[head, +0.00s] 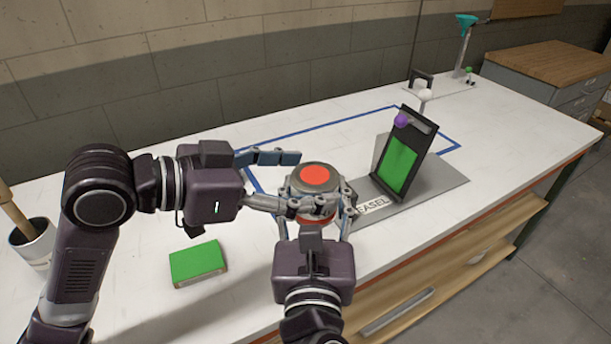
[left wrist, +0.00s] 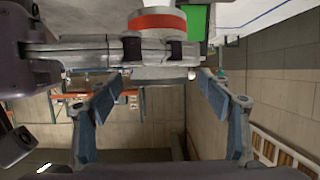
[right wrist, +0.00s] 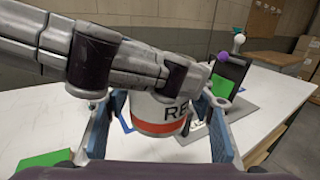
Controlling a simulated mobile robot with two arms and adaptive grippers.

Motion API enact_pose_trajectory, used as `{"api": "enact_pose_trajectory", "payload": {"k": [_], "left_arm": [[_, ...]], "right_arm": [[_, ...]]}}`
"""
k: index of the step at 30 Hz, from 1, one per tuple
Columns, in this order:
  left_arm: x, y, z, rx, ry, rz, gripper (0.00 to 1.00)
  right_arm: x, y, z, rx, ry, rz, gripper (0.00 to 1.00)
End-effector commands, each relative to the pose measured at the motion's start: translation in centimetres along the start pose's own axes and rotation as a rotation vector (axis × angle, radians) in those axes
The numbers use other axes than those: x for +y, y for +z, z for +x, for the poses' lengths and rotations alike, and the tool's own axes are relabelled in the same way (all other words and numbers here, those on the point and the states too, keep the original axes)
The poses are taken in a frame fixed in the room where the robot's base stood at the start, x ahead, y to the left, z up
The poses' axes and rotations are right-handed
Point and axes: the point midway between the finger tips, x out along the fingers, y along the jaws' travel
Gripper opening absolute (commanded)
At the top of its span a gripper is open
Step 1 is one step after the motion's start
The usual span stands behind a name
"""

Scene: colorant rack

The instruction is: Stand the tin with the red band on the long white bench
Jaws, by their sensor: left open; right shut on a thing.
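The tin (head: 315,178) is a pale can with a red disc on its lid and a red band low on its side. It is near the middle of the long white bench (head: 330,135) in the head view. It also shows in the right wrist view (right wrist: 158,112), upright with part of black lettering, and at the top of the left wrist view (left wrist: 157,22). My right gripper (head: 316,215) is shut on it from the front. My left gripper (head: 290,181) is open beside the tin, on its left, with one finger passing in front. I cannot tell whether the tin's base touches the bench.
A grey easel base (head: 435,192) with a black frame and green panel (head: 399,168) stands right of the tin. A green block (head: 198,263) lies front left, a white cup (head: 35,245) at far left. A blue outline (head: 345,122) marks the bench, with free room behind the tin.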

Motion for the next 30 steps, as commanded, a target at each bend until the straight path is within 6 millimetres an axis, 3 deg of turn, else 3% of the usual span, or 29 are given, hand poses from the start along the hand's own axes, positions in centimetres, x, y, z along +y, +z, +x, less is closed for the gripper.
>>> {"api": "enact_pose_trajectory", "payload": {"k": [10,23,24,30], "left_arm": [[0.01,-0.02,0.36,0.0,0.0,0.001,0.72],[-0.01,-0.01,0.34,0.0,-0.001,0.001,0.24],[-0.01,-0.06,0.32,0.002,-0.001,0.001,0.23],[-0.01,-0.06,0.32,0.002,-0.001,0.001,0.22]], "right_arm": [[0.0,0.06,0.0,-0.001,0.0,0.001,0.22],[0.0,0.06,-0.01,-0.001,0.0,0.001,0.22],[0.0,0.07,-0.01,-0.001,0.0,0.001,0.52],[0.01,0.05,-0.01,-0.001,0.0,0.001,0.7]]}}
